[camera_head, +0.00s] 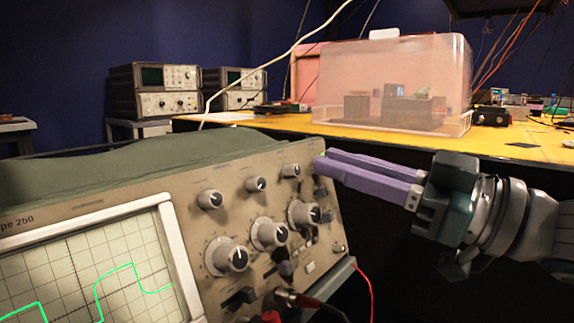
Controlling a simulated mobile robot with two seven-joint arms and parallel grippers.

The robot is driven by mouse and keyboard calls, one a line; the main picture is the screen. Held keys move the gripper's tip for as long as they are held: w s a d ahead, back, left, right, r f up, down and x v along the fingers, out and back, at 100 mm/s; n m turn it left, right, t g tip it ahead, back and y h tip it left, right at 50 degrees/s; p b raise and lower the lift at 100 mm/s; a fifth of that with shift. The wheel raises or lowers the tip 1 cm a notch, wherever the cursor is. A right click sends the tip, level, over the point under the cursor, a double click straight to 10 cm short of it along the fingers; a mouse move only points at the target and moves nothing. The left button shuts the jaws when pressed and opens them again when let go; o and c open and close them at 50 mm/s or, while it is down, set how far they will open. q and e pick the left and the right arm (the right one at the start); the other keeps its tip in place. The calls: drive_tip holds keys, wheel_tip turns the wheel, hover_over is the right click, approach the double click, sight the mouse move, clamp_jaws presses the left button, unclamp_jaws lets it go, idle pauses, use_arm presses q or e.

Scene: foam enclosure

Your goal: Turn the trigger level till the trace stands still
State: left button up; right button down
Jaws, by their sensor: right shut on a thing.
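The oscilloscope (130,185) stands at the lower left, with "pe 250" legible on its front. Its screen (85,270) shows a green stepped trace (118,268) over a grid. My right gripper (322,160) comes in from the right, and its two purple fingers reach the panel's upper right corner. They are shut there on a knob, which I take to be the trigger level; the fingers hide it and its marking. Whether the trace is moving cannot be told from one frame. My left gripper is not in view.
Several other knobs (268,233) sit left of and below my fingers. A cable plug (290,298) and red wire (368,285) are at the lower front. Behind, a yellow bench (300,130) carries a clear box (395,75). More instruments (153,90) stand at the back left.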

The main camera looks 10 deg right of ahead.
idle(0.4)
drive_tip(key=c, duration=0.8)
unclamp_jaws()
drive_tip(key=shift+c, duration=0.2)
drive_tip(key=p+v, duration=0.1)
drive_tip(key=v, duration=0.9)
drive_tip(key=shift+w, duration=0.1)
